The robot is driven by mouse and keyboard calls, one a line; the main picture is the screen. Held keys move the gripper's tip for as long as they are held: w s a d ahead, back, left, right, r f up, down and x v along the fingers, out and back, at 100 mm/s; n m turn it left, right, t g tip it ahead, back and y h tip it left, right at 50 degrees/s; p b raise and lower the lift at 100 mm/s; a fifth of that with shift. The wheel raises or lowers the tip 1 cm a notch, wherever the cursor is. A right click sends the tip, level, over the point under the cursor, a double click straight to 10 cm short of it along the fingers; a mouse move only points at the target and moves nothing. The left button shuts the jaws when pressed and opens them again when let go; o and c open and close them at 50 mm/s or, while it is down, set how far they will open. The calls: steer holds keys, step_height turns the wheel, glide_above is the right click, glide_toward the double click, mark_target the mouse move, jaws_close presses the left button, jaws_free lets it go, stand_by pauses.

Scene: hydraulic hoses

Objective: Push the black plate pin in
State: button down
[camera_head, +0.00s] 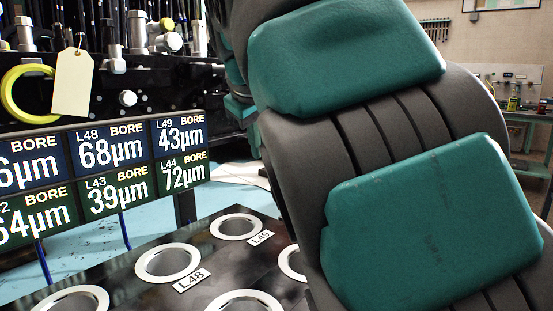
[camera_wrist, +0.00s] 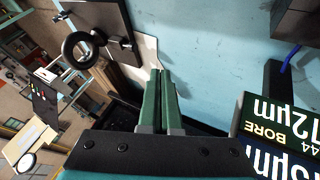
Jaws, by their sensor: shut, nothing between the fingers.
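My gripper (camera_wrist: 161,75) shows in the wrist view as two green fingers, shut together with nothing between them. In the wrist view a black plate (camera_wrist: 112,22) with a small handle-like part lies beyond the fingertips at the upper left, apart from them. A black ring (camera_wrist: 72,60) is beside it. In the head view a black panel (camera_head: 150,117) at the back left carries several metal fittings, among them a short silver knob (camera_head: 127,98). I cannot tell which part is the black plate pin. The teal and grey arm hides the gripper in the head view.
A bore-readings display (camera_head: 118,165) stands at the left; its edge shows in the wrist view (camera_wrist: 285,125). A dark table (camera_head: 215,262) with ringed holes is in front. A yellow ring (camera_head: 14,97) and a tan tag (camera_head: 73,82) hang at left. A workbench (camera_head: 528,116) is far right.

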steer(key=x, duration=1)
steer(key=shift+w+d+p, duration=0.1)
steer(key=shift+w+p, duration=0.15)
steer(key=shift+p, duration=0.15)
steer(key=shift+w+d, duration=0.75)
steer(key=shift+w, duration=0.2)
steer(key=shift+w+d+p, duration=0.35)
steer(key=shift+w+d, duration=0.1)
steer(key=shift+w, duration=0.15)
